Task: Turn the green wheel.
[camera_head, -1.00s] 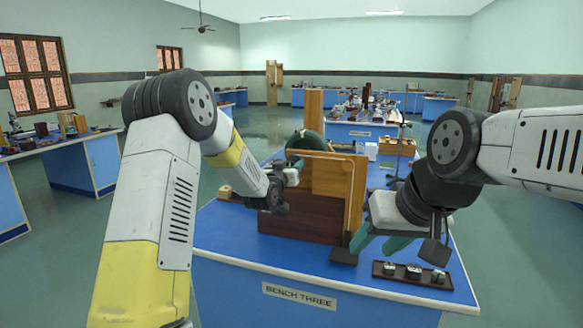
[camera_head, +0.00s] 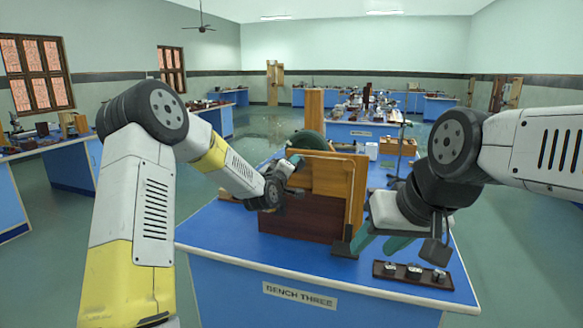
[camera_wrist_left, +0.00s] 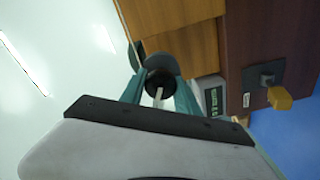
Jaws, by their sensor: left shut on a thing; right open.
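The green wheel (camera_head: 306,139) shows as a dark green rounded shape behind the top of a wooden apparatus on bench three; its lower part is hidden. My left gripper (camera_head: 296,161) reaches in at the apparatus's upper left, beside the wheel. In the left wrist view its teal fingers (camera_wrist_left: 160,88) are closed around a dark round part with a pale rod, by the wheel's dark green edge (camera_wrist_left: 155,63); the exact contact is unclear. My right gripper (camera_head: 382,243) is open and empty above the bench's front right, right of the apparatus.
The wooden apparatus (camera_head: 300,221) stands on the blue bench top (camera_head: 228,224). A dark tray (camera_head: 428,283) with several small metal parts lies at the front right. A wooden box (camera_head: 398,147) and a stand are farther back. A small display box (camera_wrist_left: 214,98) shows beside the apparatus.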

